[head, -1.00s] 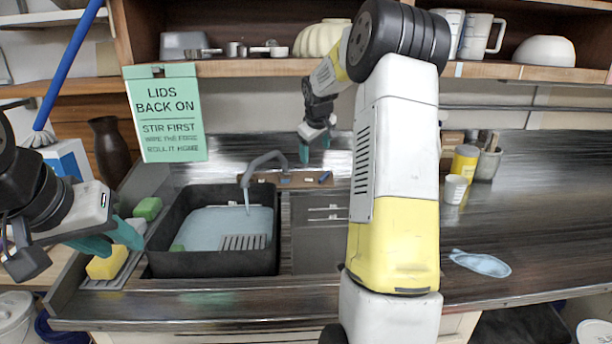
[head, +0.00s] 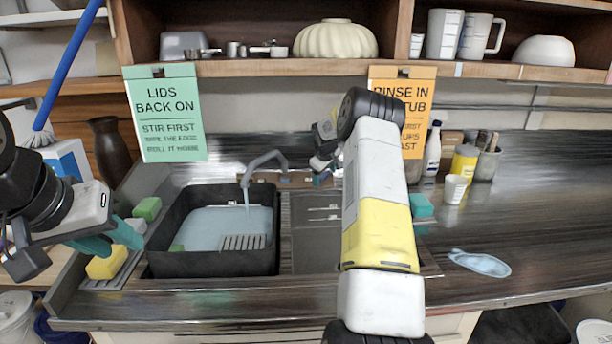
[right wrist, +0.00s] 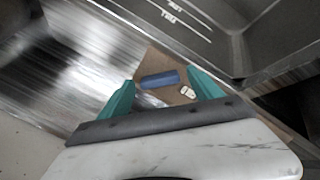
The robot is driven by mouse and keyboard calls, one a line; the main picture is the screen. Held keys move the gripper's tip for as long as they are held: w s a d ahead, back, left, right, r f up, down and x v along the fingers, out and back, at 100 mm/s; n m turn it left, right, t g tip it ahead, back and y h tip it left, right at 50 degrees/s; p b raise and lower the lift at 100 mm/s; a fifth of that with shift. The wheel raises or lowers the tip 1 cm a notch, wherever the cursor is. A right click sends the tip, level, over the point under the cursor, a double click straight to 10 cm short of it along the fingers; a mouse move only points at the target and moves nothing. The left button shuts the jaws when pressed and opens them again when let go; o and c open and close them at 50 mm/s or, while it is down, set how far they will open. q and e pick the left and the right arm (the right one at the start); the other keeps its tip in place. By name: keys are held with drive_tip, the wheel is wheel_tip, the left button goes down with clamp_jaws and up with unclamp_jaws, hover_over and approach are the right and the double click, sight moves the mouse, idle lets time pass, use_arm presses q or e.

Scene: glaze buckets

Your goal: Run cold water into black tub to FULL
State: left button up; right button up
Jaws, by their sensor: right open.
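The black tub (head: 165,240) stands in the sink at the left of the head view. Pale blue water (head: 215,219) lies in it below the rim. The grey tap (head: 262,160) arches over it, and a thin stream (head: 247,205) falls into the tub. Behind the sink is a brown board (head: 290,180) with a blue control (head: 322,179). In the right wrist view the blue control (right wrist: 160,79) lies between the open teal fingers of my right gripper (right wrist: 163,90), with no visible grip. A white tag with red marks (right wrist: 188,92) is beside it. My left gripper (head: 113,241) is open, left of the tub.
A yellow sponge (head: 107,263) and a green sponge (head: 147,208) lie left of the tub. A green sign (head: 165,115) and an orange sign (head: 412,90) hang from the shelf.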

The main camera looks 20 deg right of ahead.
drive_tip(key=shift+w+f, duration=0.1)
drive_tip(key=shift+f, duration=0.05)
drive_tip(key=c, duration=1.4)
drive_tip(key=shift+m, duration=0.3)
drive_tip(key=m, duration=0.4)
drive_tip(key=shift+m+y, duration=0.4)
drive_tip(key=shift+m, duration=1.5)
drive_tip(key=shift+d, duration=0.1)
